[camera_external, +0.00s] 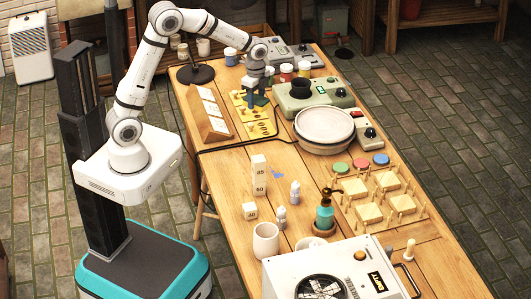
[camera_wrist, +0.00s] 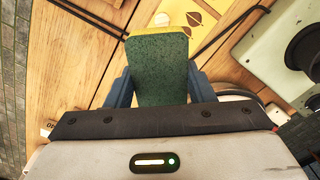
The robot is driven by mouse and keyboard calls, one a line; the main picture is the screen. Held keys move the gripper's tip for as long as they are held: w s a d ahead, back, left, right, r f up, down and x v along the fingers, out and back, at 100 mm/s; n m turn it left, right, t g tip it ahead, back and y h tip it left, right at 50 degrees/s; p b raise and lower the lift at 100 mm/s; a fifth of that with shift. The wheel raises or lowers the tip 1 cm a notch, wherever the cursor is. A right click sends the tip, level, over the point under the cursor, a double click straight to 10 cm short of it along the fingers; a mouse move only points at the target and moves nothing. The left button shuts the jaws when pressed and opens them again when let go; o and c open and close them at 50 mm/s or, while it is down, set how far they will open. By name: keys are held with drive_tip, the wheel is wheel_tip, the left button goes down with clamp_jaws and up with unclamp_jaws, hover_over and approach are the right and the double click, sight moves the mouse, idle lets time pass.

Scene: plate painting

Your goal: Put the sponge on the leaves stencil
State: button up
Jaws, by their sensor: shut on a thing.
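My gripper (camera_wrist: 161,84) is shut on the sponge (camera_wrist: 162,68), a green speckled block with a yellow edge at its far end, between blue-grey fingers. In the external view my gripper (camera_external: 257,84) points down over the yellow stencil area, and the green sponge (camera_external: 260,100) shows just below it. Yellow stencil sheeting (camera_external: 262,130) with dark cutouts lies on the table under and in front of the gripper. In the wrist view, leaf-like cutouts (camera_wrist: 195,18) show just beyond the sponge. The sponge hides part of the sheeting; I cannot tell whether they touch.
A wooden rack with white cards (camera_external: 210,113) stands left of the stencils. A green machine (camera_external: 313,97) and a round white turntable (camera_external: 324,128) stand to the right. A black cable (camera_external: 235,144) crosses the table in front. Paint jars (camera_external: 286,72) stand behind.

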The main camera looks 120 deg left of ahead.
drive_tip(key=shift+s+a+r+n, duration=0.1)
drive_tip(key=shift+s+a+n, duration=0.3)
drive_tip(key=shift+s, duration=0.2)
drive_tip(key=shift+s+a+n, duration=0.3)
drive_tip(key=shift+s+n, duration=0.1)
drive_tip(key=shift+s, duration=0.2)
hover_over(252, 123)
wheel_tip(252, 123, down, 6)
drive_tip(key=shift+r, duration=0.25)
drive_tip(key=shift+f+p, duration=0.3)
drive_tip(key=shift+f, duration=1.65)
drive_tip(key=shift+f, duration=0.1)
drive_tip(key=o, duration=0.9)
wheel_tip(252, 123, up, 11)
drive_tip(key=shift+r, duration=0.6)
drive_tip(key=shift+w, duration=0.1)
